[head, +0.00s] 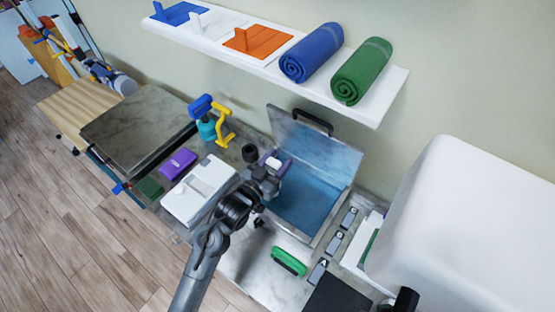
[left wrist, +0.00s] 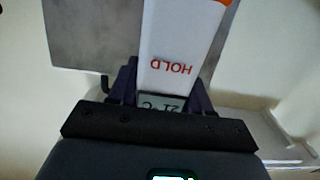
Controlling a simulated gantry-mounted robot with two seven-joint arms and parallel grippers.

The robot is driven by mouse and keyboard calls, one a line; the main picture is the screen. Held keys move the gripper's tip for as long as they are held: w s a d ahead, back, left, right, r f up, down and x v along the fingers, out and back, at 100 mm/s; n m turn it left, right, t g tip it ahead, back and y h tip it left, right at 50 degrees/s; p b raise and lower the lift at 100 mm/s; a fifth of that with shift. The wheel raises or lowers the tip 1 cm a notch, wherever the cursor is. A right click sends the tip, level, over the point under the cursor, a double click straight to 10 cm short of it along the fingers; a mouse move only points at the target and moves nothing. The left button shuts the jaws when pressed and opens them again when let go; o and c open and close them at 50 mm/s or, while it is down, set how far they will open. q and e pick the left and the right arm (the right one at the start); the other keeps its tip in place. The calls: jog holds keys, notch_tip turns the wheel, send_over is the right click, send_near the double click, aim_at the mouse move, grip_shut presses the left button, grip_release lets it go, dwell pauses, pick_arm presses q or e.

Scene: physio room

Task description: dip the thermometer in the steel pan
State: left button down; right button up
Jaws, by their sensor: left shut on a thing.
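The white thermometer (left wrist: 180,45) is between my left gripper's dark fingers in the left wrist view. It shows red HOLD lettering, a small display and an orange edge. In the head view only a small white part of the thermometer (head: 273,163) shows at the fingers. My left gripper (head: 270,171) is shut on it, over the left side of the steel pan as seen from the head.
A white box-like device (head: 193,193) and a purple block (head: 178,163) lie left of the pan. A green brush-like thing (head: 289,262) lies in front. Lettered grey pieces (head: 333,244) line its right side. A shelf (head: 375,108) with rolled towels hangs above.

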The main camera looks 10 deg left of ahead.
pick_arm(q)
notch_tip(320, 180, down, 6)
jog(key=b, duration=0.3)
dwell(0.3)
dwell(0.8)
dwell(0.8)
dwell(0.8)
dwell(0.8)
